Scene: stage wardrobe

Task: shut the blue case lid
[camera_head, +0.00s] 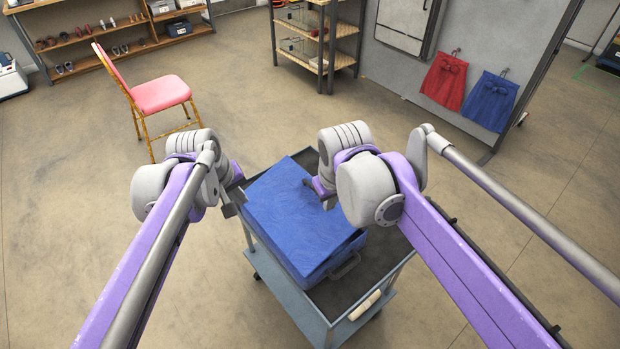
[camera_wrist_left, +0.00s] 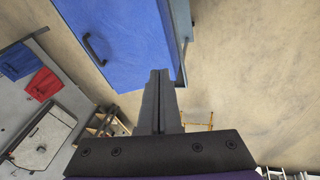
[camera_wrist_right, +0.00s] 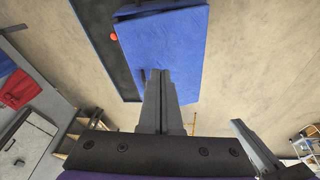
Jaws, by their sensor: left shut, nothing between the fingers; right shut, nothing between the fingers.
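The blue case (camera_head: 325,268) sits on a grey cart. Its lid (camera_head: 300,210) covers it as a broad blue panel and looks tilted relative to the body near the handle end. How wide it stands open is hard to tell. The lid fills much of the right wrist view (camera_wrist_right: 165,55); the case also shows in the left wrist view (camera_wrist_left: 130,40). My left gripper (camera_head: 236,204) is shut and empty beside the lid's left edge. My right gripper (camera_head: 328,200) is shut and empty at the lid's right edge; whether it touches is unclear.
The cart (camera_head: 290,305) has a dark top and a pale push handle (camera_head: 365,305). A small red round thing (camera_wrist_right: 113,36) lies on its dark top. A pink chair (camera_head: 160,94) stands at the left. Red (camera_head: 444,82) and blue skirts (camera_head: 484,101) hang on a panel.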

